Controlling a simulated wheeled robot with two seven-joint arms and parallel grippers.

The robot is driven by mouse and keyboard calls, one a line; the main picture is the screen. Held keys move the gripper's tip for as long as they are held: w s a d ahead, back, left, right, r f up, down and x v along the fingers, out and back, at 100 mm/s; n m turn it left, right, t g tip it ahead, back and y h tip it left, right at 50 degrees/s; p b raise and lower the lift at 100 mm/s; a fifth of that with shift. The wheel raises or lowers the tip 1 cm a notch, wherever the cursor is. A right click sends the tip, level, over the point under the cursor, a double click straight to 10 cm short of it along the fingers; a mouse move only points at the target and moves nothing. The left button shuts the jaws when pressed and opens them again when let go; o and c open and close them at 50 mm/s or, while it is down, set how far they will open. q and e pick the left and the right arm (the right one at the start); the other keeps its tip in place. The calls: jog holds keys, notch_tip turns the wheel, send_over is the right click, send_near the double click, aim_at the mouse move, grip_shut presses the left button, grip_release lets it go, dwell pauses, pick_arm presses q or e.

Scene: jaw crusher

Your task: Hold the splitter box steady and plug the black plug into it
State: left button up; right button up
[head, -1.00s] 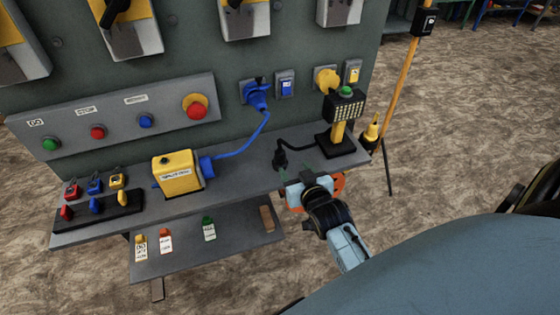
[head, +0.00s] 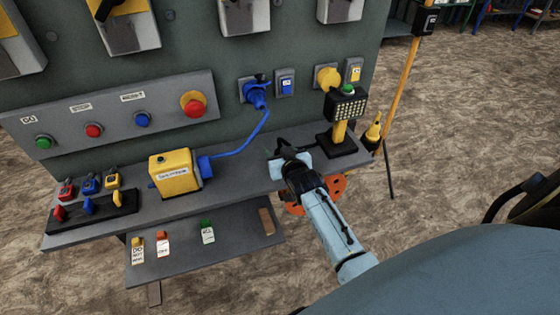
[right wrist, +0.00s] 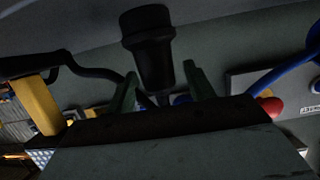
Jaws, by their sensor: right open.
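The yellow splitter box (head: 176,174) stands on the grey shelf, with a blue plug and cable at its right side. The black plug (head: 284,146) is on the shelf to the right of the box, mostly hidden by my right gripper (head: 286,158). In the right wrist view the black plug (right wrist: 148,45) shows large, in front of and partly between the two green fingers of my right gripper (right wrist: 160,80). The fingers stand apart on either side of it. I cannot tell whether they touch it. My left gripper is not in view.
Padlocks on a black rack (head: 95,215) sit at the shelf's left. A lower shelf (head: 185,262) holds tags. The grey shelf (head: 232,178) is clear between box and gripper.

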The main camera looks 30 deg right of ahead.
jog(key=shift+c, duration=0.2)
jog(key=c, duration=1.1)
jog(key=shift+r, duration=0.1)
